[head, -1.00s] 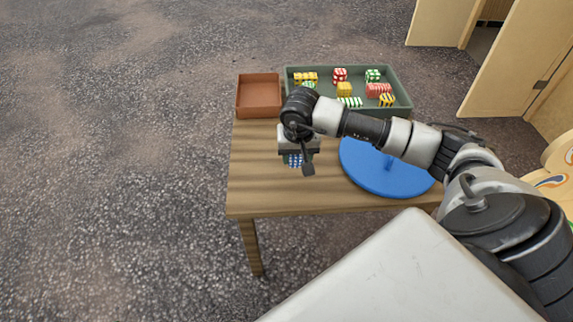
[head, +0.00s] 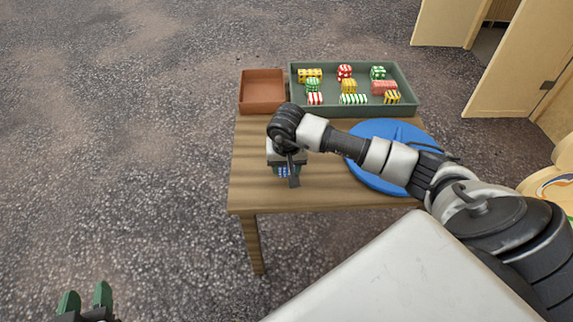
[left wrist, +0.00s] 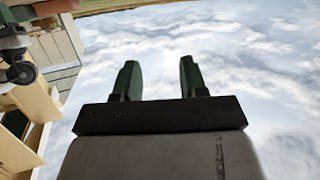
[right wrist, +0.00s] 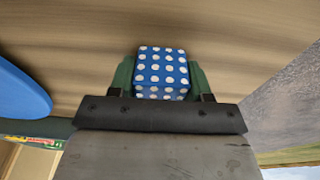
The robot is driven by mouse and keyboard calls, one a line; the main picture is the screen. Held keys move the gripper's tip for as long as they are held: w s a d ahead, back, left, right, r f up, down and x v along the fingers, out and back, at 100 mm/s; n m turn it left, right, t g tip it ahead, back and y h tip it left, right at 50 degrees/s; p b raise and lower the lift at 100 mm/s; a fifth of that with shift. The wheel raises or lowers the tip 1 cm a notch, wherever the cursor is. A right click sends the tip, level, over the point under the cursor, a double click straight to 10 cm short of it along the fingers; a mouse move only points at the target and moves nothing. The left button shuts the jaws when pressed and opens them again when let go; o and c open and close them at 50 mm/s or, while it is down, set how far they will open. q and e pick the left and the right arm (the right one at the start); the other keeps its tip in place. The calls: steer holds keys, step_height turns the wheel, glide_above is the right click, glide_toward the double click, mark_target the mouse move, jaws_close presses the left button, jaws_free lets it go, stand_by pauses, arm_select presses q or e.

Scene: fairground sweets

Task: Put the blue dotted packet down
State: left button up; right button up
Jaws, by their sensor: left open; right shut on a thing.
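The blue packet with white dots (right wrist: 162,72) is between the fingers of my right gripper (right wrist: 162,80), which is shut on it. In the head view the packet (head: 282,171) shows only in part under my right gripper (head: 287,172), over the front left part of the wooden table (head: 245,190). I cannot tell whether the packet touches the table top. My left gripper (head: 86,300) is open and empty at the lower left of the head view, away from the table. Its two spread fingers also show in the left wrist view (left wrist: 160,80).
A green tray (head: 352,112) with several striped and dotted packets stands at the back of the table. An empty brown tray (head: 262,107) is left of it. A round blue disc (head: 385,128) lies at the right, partly under my right arm. The table's left part is bare.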

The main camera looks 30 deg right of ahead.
steer(key=shift+f, duration=0.15)
steer(key=o, duration=0.9)
arm_select(q)
steer(key=shift+w+d+r+t, duration=0.1)
steer(key=shift+r+t, duration=0.2)
